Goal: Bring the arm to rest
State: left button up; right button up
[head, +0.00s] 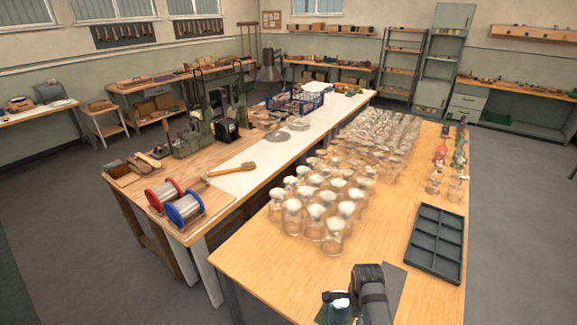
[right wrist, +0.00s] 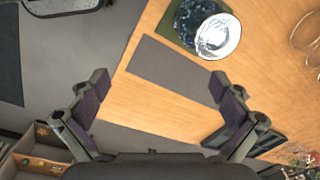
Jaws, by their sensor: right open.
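My right gripper (right wrist: 160,88) is open in the right wrist view, its two dark fingers wide apart with nothing between them. It is above the front corner of the wooden table (right wrist: 165,50). In the head view, a dark part of my right arm comes in at the bottom, over the same table's near edge (head: 270,285); the fingertips cannot be made out there. My left arm and gripper are in neither view.
Beyond the fingers lie a dark grey strip (right wrist: 172,70) and a green pad (right wrist: 232,12) bearing a dark blue object with a white round top (right wrist: 217,36). Several glass jars (head: 315,205) crowd the table. A compartment tray (head: 436,243) lies right. Floor (head: 70,245) is clear left.

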jog(key=s+d+r+n+t, duration=0.1)
jog(key=s+d+r+n, duration=0.1)
jog(key=s+r+n, duration=0.5)
jog(key=s+d+r+n+t, duration=0.2)
jog(key=s+d+r+n, duration=0.1)
jog(key=s+n, duration=0.75)
notch_tip(320, 180, down, 33)
jog(key=d+n+g+b, duration=0.1)
jog(key=d+n+b, duration=0.1)
jog(key=b, duration=0.5)
pick_arm(q)
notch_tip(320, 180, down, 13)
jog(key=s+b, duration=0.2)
jog(key=b, duration=0.4)
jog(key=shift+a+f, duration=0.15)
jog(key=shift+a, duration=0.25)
pick_arm(e)
jog(key=s+d+f+g, duration=0.1)
jog(key=s+f, duration=1.8)
jog(key=f, duration=0.4)
jog(key=shift+d+g+h, duration=0.2)
jog(key=shift+g+h, duration=0.1)
jog(key=shift+s, duration=0.15)
